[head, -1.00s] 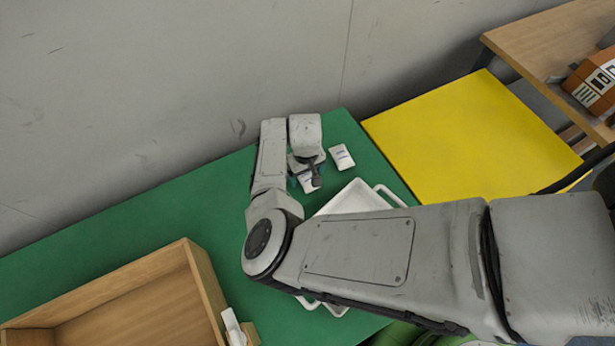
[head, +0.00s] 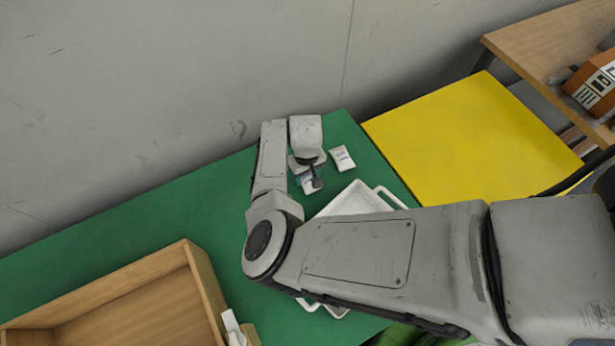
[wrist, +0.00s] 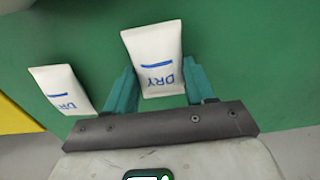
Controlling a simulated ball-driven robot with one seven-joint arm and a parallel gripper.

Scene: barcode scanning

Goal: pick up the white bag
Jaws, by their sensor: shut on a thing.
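A white bag (wrist: 153,50) with blue "DRY" print sits between the teal fingers of my gripper (wrist: 160,80) in the wrist view. The fingers are shut on it, one on each side. In the head view my gripper (head: 306,178) is over the green table's far end, and my wrist hides much of the held bag. A second, similar white bag (wrist: 62,88) lies beside it, apart from the fingers; in the head view it is the bag (head: 342,158) to the right of my gripper.
A white tray (head: 352,198) stands nearer on the green table (head: 130,225), partly behind my arm. A wooden box (head: 195,290) is at lower left. A yellow surface (head: 470,135) adjoins on the right, with a brown box (head: 592,85) on a wooden table beyond. A grey wall is behind.

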